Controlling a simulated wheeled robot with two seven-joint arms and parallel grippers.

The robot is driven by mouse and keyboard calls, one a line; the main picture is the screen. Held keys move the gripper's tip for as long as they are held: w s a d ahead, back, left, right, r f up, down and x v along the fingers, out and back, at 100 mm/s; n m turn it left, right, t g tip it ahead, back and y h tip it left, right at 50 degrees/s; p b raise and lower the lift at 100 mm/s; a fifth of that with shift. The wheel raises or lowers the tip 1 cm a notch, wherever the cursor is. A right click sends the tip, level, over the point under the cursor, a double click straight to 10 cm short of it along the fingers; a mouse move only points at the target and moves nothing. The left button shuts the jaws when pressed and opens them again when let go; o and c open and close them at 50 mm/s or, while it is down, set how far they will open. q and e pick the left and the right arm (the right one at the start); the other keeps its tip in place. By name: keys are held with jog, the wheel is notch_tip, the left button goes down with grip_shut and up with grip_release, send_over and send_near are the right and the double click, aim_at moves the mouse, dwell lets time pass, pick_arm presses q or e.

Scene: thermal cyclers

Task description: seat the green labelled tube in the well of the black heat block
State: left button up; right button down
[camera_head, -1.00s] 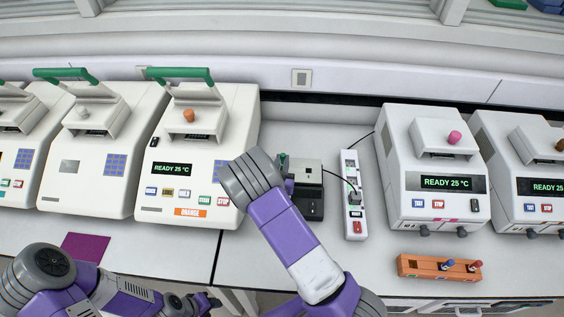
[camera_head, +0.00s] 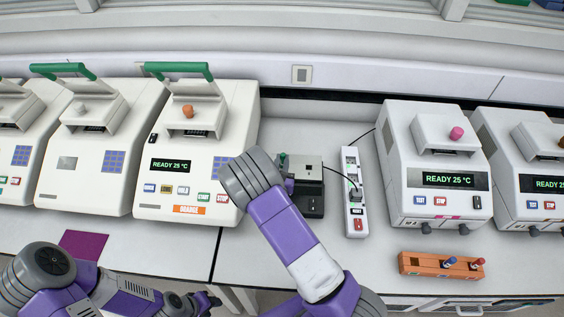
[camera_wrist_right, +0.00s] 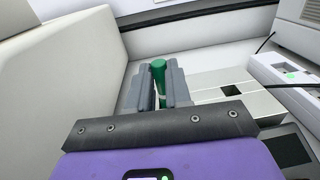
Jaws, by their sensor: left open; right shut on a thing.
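The green tube (camera_wrist_right: 158,72) is upright between the fingers of my right gripper (camera_wrist_right: 160,88) in the right wrist view. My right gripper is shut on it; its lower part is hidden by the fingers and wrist. In the head view the tube's green top (camera_head: 282,160) shows just left of the heat block. The black heat block (camera_head: 313,204) has a silver top with a dark square well (camera_head: 309,168). In the wrist view the silver top (camera_wrist_right: 207,84) and well (camera_wrist_right: 240,94) lie right of the tube, apart from it. My left gripper (camera_head: 213,301) is open and empty at the bottom.
A white thermal cycler (camera_head: 195,160) stands close on the left. A power strip (camera_head: 352,215) with a cable to the block stands on the right. An orange rack (camera_head: 425,266) with tubes lies at the front right. A purple mat (camera_head: 83,244) lies front left.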

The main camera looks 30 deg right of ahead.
jog(key=shift+r+p, duration=1.25)
jog(key=shift+r, duration=0.35)
dwell(0.6)
jog(key=shift+f+b, duration=1.3)
jog(key=shift+f, duration=0.45)
jog(key=c, duration=1)
grip_release()
